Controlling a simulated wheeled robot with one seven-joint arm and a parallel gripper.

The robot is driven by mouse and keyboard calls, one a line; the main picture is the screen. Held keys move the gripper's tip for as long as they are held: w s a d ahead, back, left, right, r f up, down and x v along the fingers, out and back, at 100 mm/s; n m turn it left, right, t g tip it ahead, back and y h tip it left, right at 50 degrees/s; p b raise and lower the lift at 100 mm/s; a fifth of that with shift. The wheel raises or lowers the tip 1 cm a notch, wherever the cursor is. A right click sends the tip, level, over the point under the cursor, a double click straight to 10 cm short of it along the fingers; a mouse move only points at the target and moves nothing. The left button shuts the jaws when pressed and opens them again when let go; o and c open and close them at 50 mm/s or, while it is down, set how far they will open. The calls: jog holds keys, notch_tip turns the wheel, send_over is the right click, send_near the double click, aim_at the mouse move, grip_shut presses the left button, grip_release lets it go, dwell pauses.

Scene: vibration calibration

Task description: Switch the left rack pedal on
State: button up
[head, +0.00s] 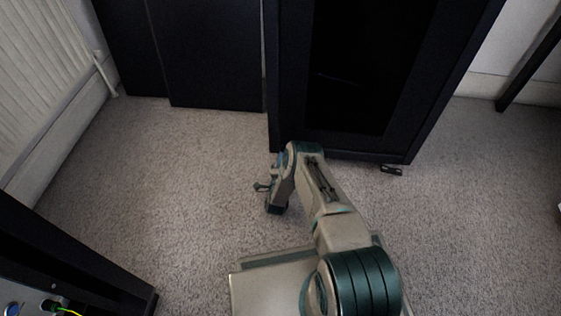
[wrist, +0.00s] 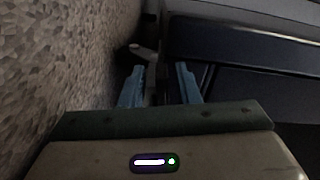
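The dark rack (head: 285,85) stands on the carpet at the top middle of the head view. Its dark edge also fills the right of the wrist view (wrist: 235,50). My gripper (head: 268,193) is low, close to the carpet by the rack's front left corner. In the wrist view its two blue fingers (wrist: 160,73) stand apart with no object clearly held between them. A small pale grey piece (wrist: 143,51) lies beyond the fingertips beside the rack; I cannot tell whether it is the left pedal. My arm covers part of the rack's lower left front.
A small dark piece (head: 391,169) sits at the rack's front right corner. Dark panels (head: 205,55) stand left of the rack, a radiator (head: 40,70) at far left. A dark cabinet (head: 75,265) is at lower left. Carpet (head: 470,200) is free on the right.

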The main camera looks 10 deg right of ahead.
jog(key=shift+s+a+r+p, duration=0.1)
jog(key=shift+s+a+p, duration=0.05)
jog(key=shift+s+p, duration=0.2)
jog(key=p+v, duration=0.4)
jog(key=v, duration=0.7)
jog(key=shift+s+p, duration=0.3)
jog(key=shift+p, duration=0.05)
jog(key=shift+v, duration=0.8)
